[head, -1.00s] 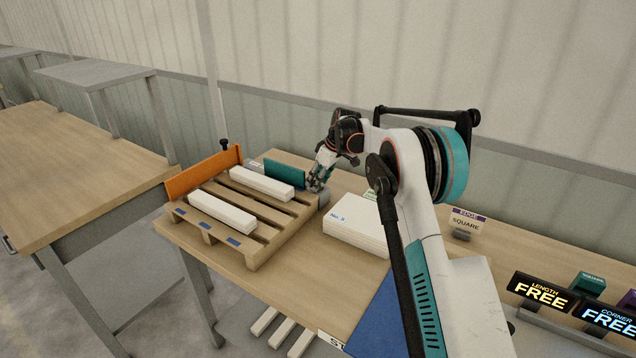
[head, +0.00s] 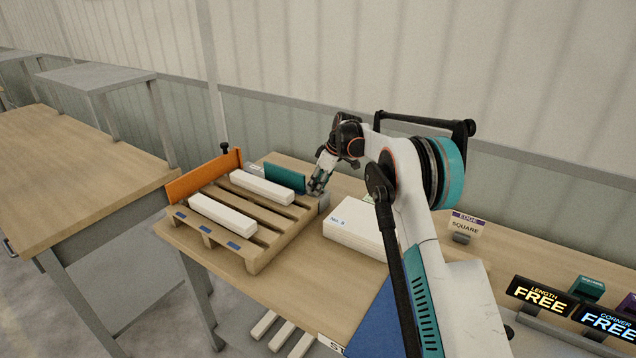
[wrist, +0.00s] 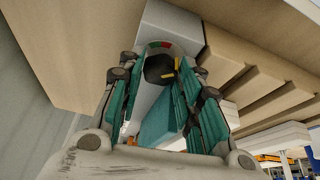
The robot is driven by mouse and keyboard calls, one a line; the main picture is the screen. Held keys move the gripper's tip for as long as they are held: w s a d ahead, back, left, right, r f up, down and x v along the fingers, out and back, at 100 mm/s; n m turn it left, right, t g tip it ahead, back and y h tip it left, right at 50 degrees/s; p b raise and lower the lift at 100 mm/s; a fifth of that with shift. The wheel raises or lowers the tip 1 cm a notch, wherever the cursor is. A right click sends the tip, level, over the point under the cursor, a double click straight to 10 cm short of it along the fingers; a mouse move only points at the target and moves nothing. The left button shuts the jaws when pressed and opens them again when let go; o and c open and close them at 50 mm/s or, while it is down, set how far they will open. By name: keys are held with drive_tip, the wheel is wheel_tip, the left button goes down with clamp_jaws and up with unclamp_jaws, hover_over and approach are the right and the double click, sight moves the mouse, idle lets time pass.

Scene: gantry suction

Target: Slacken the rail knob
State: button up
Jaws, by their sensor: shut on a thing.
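The rail knob (wrist: 158,68) is a dark, faceted knob with a yellow mark, seen in the wrist view. It sits on the end of a grey block (wrist: 172,28), against a red and green scale (wrist: 166,44). My gripper (wrist: 160,78) has its teal fingers on both sides of the knob and is shut on it. My fingers hide the knob there. A teal fence (head: 285,177) stands just left of my gripper.
The wooden pallet (head: 258,235) carries two white bars (head: 262,188) and an orange fence (head: 203,177) with a black knob (head: 225,146) behind it. A white stack (head: 355,228) lies close right of my gripper. Signs (head: 540,295) stand far right.

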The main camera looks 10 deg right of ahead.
drive_tip(key=n+p, duration=0.1)
drive_tip(key=n, duration=0.1)
drive_tip(key=n+g+p, duration=0.1)
drive_tip(key=n, duration=0.1)
drive_tip(key=n+g+y+p, duration=0.1)
drive_tip(key=n, duration=0.1)
drive_tip(key=shift+w+d, duration=0.1)
drive_tip(key=shift+w, duration=0.15)
drive_tip(key=shift+p, duration=0.3)
drive_tip(key=o, duration=0.8)
drive_tip(key=shift+c, duration=0.2)
drive_tip(key=v, duration=1.2)
drive_tip(key=shift+w, duration=0.15)
